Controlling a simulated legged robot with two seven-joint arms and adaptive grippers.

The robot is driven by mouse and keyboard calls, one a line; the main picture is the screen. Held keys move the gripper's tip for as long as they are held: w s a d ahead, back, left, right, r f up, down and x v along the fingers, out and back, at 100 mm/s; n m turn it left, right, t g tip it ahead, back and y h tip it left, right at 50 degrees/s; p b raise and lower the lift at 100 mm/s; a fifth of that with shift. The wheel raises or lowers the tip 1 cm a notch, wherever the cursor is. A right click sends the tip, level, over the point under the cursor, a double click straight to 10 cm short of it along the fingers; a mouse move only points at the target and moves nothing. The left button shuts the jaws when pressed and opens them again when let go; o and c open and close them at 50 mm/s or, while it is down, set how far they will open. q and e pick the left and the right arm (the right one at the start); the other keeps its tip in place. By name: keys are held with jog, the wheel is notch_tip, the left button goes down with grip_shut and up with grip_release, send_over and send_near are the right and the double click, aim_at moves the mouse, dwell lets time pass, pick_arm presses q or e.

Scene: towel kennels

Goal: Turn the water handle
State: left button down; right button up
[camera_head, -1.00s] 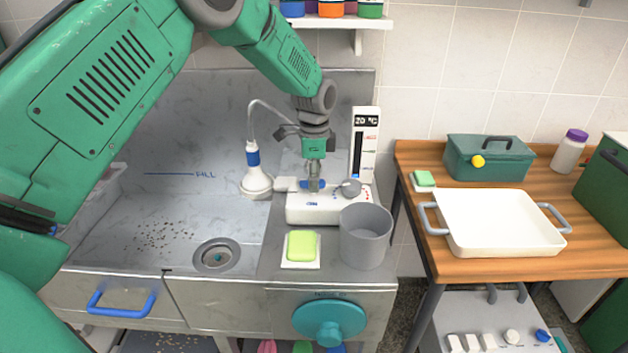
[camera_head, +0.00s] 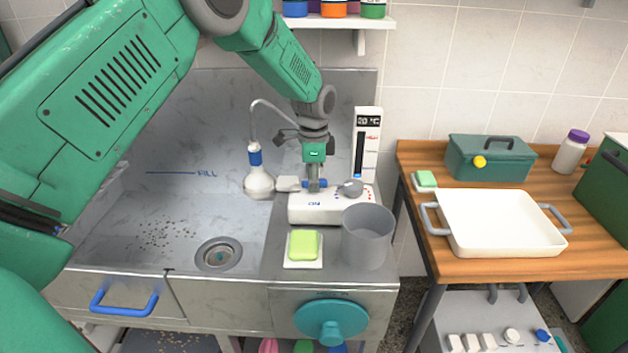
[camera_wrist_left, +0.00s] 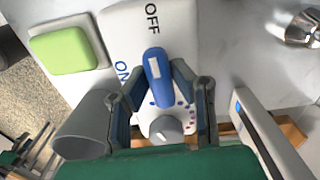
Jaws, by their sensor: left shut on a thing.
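The blue water handle (camera_wrist_left: 154,66) sits on a white unit (camera_head: 330,209) at the back of the metal counter. In the left wrist view the handle points up toward the OFF label, and the ON label is to its left. My left gripper (camera_head: 314,185) reaches down from above, its fingers on both sides of the handle, shut on it. The fingers hide part of the handle in the head view. A grey round knob (camera_head: 350,187) is just right of the gripper. My right gripper is not in view.
A grey cup (camera_head: 368,238) and green soap (camera_head: 304,244) stand in front. A temperature display (camera_head: 366,142) stands behind right. The basin with its drain (camera_head: 219,255) is open at left.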

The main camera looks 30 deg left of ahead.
pick_arm(q)
jog(key=shift+w+r+n+p, duration=0.3)
jog(key=shift+n+p, duration=0.4)
jog(key=shift+n, duration=0.3)
jog(key=n+p, duration=0.1)
jog(key=n, duration=0.1)
jog(key=shift+r+n, duration=0.1)
jog(key=shift+n, duration=0.3)
jog(key=n+p, duration=0.1)
jog(key=n, duration=0.1)
jog(key=shift+d+n, duration=0.1)
jog(key=shift+n, duration=0.2)
jog(key=shift+n+p, duration=0.55)
jog(key=shift+n, duration=1.25)
jog(key=c, duration=1.7)
grip_release()
jog(key=o, duration=0.3)
jog(key=shift+f, duration=0.25)
